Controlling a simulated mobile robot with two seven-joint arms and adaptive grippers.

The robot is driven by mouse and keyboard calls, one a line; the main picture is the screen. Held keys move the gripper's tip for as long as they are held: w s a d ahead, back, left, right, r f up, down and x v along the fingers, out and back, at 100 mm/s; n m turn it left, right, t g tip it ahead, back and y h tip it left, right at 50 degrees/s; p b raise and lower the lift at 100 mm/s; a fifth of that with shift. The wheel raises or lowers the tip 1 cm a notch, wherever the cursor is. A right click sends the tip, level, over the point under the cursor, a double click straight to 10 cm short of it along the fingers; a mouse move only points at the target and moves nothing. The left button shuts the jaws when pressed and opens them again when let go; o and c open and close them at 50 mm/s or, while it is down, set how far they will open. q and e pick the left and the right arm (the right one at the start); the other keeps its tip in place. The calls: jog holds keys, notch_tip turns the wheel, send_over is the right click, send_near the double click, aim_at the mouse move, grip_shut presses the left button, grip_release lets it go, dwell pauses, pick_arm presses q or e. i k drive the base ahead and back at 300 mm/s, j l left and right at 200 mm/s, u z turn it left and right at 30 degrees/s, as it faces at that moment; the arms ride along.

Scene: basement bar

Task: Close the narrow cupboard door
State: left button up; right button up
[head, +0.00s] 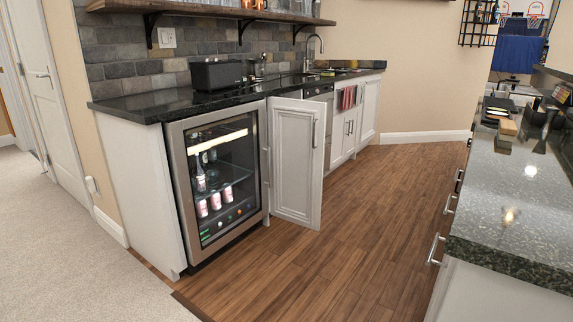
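The narrow cupboard door (293,160) is a white panelled door just right of the glass-fronted drinks fridge (222,180). It stands open, swung out from the cabinet line over the wooden floor. Its metal handle (314,133) is upright near the door's right edge. The cupboard's inside is hidden behind the door. Neither of my grippers is in the head view.
The wooden floor (340,220) in front of the door is clear. A dark-topped counter (515,185) with drawer handles runs along the right side. Beige carpet (60,240) covers the left. Red towels (347,97) hang beyond the door.

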aim_at(296, 128)
jog(key=i+j, duration=0.15)
jog(key=i, duration=0.25)
jog(key=i+j+z, duration=0.15)
jog(key=i, duration=0.25)
jog(key=i+j, duration=0.25)
jog(key=i+l, duration=0.1)
jog(key=i, duration=0.8)
